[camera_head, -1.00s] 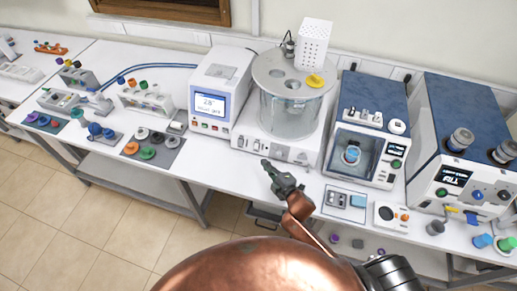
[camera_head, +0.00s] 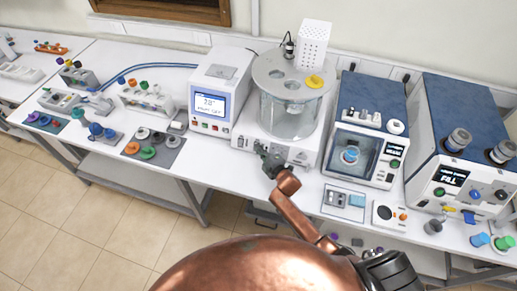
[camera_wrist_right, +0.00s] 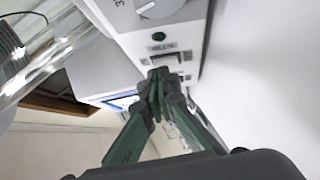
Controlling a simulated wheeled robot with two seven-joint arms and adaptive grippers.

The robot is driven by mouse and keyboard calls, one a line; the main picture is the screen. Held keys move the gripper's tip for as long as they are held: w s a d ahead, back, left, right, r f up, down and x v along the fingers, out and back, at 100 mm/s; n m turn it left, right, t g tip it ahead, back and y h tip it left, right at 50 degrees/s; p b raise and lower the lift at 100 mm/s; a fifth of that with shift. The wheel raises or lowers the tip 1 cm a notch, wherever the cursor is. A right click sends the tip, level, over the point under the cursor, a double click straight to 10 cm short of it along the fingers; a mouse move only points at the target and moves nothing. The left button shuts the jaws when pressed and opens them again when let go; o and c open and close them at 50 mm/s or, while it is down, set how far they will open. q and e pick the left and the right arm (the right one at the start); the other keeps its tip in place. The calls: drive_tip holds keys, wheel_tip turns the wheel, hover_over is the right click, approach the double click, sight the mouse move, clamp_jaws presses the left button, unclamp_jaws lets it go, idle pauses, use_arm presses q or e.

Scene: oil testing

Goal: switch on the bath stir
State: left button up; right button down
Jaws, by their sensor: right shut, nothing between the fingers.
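The bath is a clear glass vessel (camera_head: 288,115) under a grey round lid, standing on a white base (camera_head: 243,141) with controls on its front. My right gripper (camera_head: 260,149) is shut and empty, right at this front panel. It hides part of the panel in the head view. In the right wrist view the closed green fingertips (camera_wrist_right: 160,76) are close to a rocker switch (camera_wrist_right: 164,58), with a small dark green round lamp or button (camera_wrist_right: 159,36) and a knob (camera_wrist_right: 157,8) beyond it. Whether the fingertips touch the switch, I cannot tell. My left gripper is not in view.
A white unit with a lit display (camera_head: 210,103) stands left of the bath. A blue-topped instrument (camera_head: 371,100) stands to its right. Small boxes (camera_head: 345,199) lie near the front edge. Bare white bench (camera_head: 225,168) lies in front of the bath.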

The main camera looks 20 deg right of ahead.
drive_tip(key=shift+w+d+r+p, duration=0.15)
drive_tip(key=shift+w+r+p, duration=0.1)
drive_tip(key=shift+p, duration=0.6)
drive_tip(key=shift+f, duration=0.25)
drive_tip(key=s+r+p, duration=0.1)
drive_tip(key=s+r, duration=0.5)
drive_tip(key=s, duration=0.5)
drive_tip(key=shift+s+d+r, duration=0.2)
drive_tip(key=shift+s+d, duration=0.1)
drive_tip(key=shift+d, duration=0.1)
drive_tip(key=shift+p, duration=0.3)
